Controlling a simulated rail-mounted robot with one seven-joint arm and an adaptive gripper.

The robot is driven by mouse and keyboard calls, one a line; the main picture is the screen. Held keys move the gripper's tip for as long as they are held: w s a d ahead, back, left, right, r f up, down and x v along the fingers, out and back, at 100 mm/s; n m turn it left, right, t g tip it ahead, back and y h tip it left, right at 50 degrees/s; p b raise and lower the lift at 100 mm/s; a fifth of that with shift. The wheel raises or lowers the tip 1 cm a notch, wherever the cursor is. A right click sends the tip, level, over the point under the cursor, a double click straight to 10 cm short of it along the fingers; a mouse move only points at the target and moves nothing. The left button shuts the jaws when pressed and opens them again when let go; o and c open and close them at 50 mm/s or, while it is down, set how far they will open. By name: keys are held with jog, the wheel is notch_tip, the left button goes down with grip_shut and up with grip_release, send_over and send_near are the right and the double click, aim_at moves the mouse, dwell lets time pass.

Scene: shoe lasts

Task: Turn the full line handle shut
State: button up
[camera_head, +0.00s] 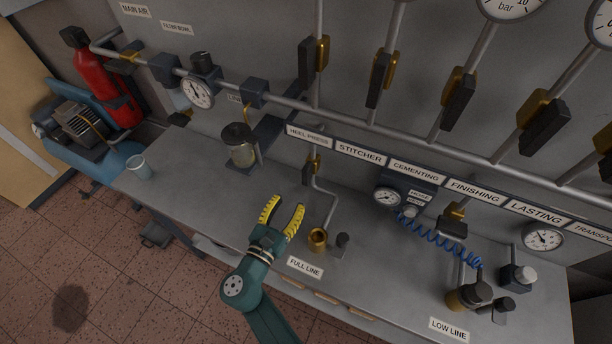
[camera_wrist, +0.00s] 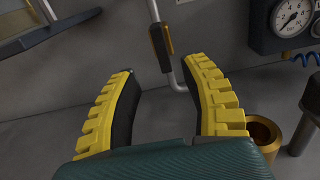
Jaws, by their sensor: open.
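The full line handle (camera_head: 307,174) is a short dark lever on a brass valve (camera_head: 315,160). It hangs down roughly along its thin grey pipe, above the FULL LINE label (camera_head: 305,267). In the wrist view the dark handle (camera_wrist: 167,62) shows just beyond and between my fingertips, with brass along it. My gripper (camera_head: 286,203), with yellow ribbed fingers, is open and empty, low and to the left of the handle. The fingers also show in the wrist view (camera_wrist: 160,68). They look apart from the handle.
The pipe bends down toward a brass cup (camera_head: 318,240) and a dark knob (camera_head: 342,240), close right of my gripper. A glass filter bowl (camera_head: 239,150) stands left. A blue coiled hose (camera_head: 440,243) lies right. Other valve handles (camera_head: 378,80) hang above. The bench front-left is clear.

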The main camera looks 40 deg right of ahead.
aim_at(305, 177)
jog(key=b+x, duration=0.2)
jog(key=x, duration=0.9)
grip_shut()
